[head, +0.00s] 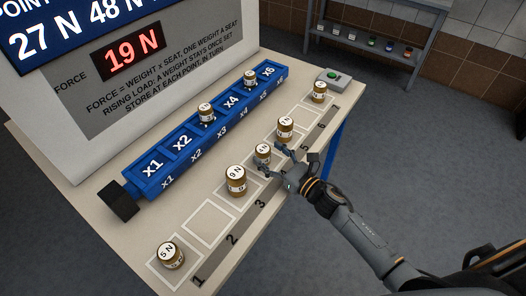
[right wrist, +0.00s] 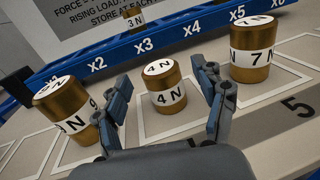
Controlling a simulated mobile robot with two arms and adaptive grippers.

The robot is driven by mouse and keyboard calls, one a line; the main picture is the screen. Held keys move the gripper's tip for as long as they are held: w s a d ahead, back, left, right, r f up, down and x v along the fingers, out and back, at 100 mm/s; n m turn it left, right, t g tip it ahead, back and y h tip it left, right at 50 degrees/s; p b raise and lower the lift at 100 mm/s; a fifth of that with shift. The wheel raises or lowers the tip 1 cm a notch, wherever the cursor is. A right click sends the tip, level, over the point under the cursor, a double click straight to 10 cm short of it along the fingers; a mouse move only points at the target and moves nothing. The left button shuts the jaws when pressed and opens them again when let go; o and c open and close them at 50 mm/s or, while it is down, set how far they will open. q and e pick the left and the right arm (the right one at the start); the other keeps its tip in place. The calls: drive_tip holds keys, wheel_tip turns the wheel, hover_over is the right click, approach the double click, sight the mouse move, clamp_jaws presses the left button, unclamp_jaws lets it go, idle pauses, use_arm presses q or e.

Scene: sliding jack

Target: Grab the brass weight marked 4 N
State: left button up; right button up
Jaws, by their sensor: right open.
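The brass weight marked 4 N (right wrist: 163,87) stands upright in a white outlined square on the table; it also shows in the head view (head: 262,153). My right gripper (head: 271,159) is open at the near side of this weight. In the right wrist view its two fingers (right wrist: 163,80) spread to the left and right of the weight, with gaps visible and no grip on it. The wrist view shows the 4 N label on both its top and side. My left gripper is not in view.
A 9 N weight (head: 236,180) and a 7 N weight (right wrist: 249,50) stand close on either side. A 5 N weight (head: 171,254) is at the near end, another weight (head: 319,92) at the far end. The blue rail (head: 185,140) behind bears two weights.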

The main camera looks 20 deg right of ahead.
drive_tip(key=shift+x, duration=0.85)
drive_tip(key=shift+c, duration=0.2)
clamp_jaws()
drive_tip(key=shift+r, duration=0.15)
